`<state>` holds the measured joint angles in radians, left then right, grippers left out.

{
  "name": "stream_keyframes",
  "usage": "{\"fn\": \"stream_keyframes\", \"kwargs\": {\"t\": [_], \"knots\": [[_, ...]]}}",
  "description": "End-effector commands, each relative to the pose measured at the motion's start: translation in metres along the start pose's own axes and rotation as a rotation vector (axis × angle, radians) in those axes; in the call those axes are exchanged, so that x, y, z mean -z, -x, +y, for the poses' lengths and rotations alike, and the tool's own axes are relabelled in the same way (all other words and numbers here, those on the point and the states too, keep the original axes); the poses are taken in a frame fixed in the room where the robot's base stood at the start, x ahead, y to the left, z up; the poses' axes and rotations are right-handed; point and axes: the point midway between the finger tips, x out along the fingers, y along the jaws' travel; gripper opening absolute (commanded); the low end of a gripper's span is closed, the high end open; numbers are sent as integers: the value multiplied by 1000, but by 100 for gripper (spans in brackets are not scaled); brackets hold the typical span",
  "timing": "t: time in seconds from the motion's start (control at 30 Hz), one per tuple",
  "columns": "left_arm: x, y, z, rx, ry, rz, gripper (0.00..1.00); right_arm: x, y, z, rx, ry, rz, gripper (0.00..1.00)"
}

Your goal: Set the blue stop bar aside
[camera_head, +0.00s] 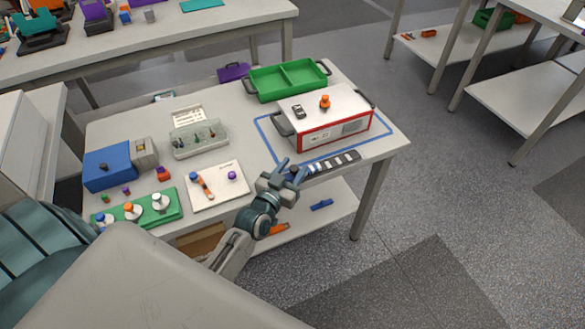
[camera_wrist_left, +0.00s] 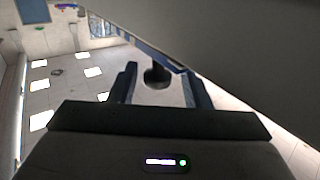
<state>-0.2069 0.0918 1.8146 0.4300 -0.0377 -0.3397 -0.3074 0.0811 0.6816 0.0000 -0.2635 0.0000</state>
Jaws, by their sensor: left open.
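A small blue bar (camera_head: 321,204) lies on the lower shelf under the front of the table; I cannot tell for sure that it is the stop bar. My left gripper (camera_head: 291,168) is open at the table's front edge, at the left end of a dark strip with pale blocks (camera_head: 332,163). In the left wrist view a dark knob-like thing (camera_wrist_left: 157,77) shows between the open fingers (camera_wrist_left: 160,88), with no visible grip on it. A thin blue edge (camera_wrist_left: 150,50) runs above it; what it belongs to is unclear. My right gripper is not in view.
A white-and-red box (camera_head: 333,121) with side handles stands inside a blue outline on the table, behind the strip. A green tray (camera_head: 288,80) lies behind it. A white board (camera_head: 216,186), a clear case (camera_head: 198,139) and a green holder (camera_head: 137,209) stand left.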

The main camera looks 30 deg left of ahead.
Motion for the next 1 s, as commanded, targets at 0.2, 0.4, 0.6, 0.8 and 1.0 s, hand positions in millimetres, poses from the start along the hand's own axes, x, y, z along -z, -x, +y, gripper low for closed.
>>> {"fn": "stream_keyframes", "kwargs": {"t": [0.2,0.4,0.6,0.8,1.0], "knots": [[-1,32,-1,0,-3,-3,44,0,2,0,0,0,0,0],[-1,72,-1,0,-1,-3,44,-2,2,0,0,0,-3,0],[-1,99,-2,0,-1,-2,44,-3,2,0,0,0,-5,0],[-1,108,-2,1,0,-1,44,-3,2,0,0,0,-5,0],[0,108,-2,1,0,0,44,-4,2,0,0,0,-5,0]]}}
